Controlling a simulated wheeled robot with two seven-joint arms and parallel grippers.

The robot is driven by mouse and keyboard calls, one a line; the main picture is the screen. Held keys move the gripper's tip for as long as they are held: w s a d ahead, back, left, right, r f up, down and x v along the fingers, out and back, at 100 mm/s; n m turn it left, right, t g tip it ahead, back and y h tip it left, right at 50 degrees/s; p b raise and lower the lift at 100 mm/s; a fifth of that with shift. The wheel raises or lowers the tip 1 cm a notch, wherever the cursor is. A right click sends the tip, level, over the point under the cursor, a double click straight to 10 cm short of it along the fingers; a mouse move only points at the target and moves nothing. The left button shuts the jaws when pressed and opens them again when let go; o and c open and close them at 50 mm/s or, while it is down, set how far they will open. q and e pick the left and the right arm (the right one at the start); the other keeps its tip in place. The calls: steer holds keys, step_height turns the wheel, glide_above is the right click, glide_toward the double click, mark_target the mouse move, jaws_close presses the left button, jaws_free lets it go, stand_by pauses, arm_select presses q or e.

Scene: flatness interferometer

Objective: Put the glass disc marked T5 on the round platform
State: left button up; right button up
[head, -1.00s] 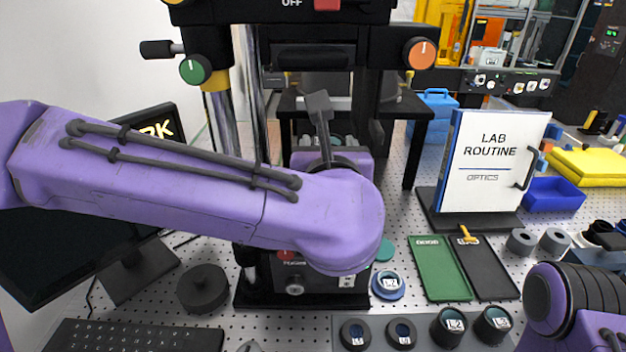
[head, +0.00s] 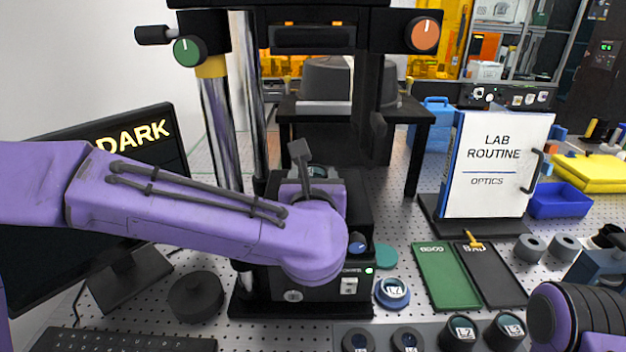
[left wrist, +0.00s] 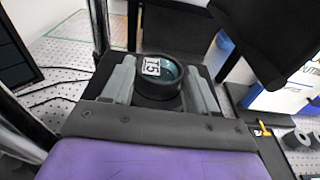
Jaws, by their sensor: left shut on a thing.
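The glass disc marked T5 (left wrist: 160,76) sits in a dark round mount with a white label, seen in the left wrist view. My left gripper (left wrist: 162,68) is shut on it, one grey finger on each side. In the head view the left gripper (head: 312,168) is in front of the interferometer's column, above its black base (head: 362,210). My purple wrist hides most of the disc there. The round platform is hidden by my arm and the disc, and I cannot tell whether the disc touches it. My right gripper is out of view.
A blue-rimmed labelled disc (head: 392,292) lies right of the base. A grey holder (head: 425,342) with several dark discs is in front. Green (head: 447,275) and black (head: 490,272) trays lie further right. A monitor (head: 90,200) and black round weight (head: 196,295) stand left.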

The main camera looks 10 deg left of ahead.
arm_select(q)
steer(key=shift+f, duration=0.25)
steer(key=o, duration=1.2)
steer(key=shift+w+r, duration=0.1)
steer(key=shift+c, duration=0.2)
steer(key=shift+r+p, duration=0.4)
steer(key=shift+p, duration=0.05)
steer(key=b+v, duration=0.2)
steer(key=v, duration=0.1)
steer(key=shift+f, duration=0.35)
steer(key=b+v, duration=0.1)
steer(key=v, duration=0.8)
steer(key=shift+r+b, duration=0.15)
steer(key=shift+b, duration=0.2)
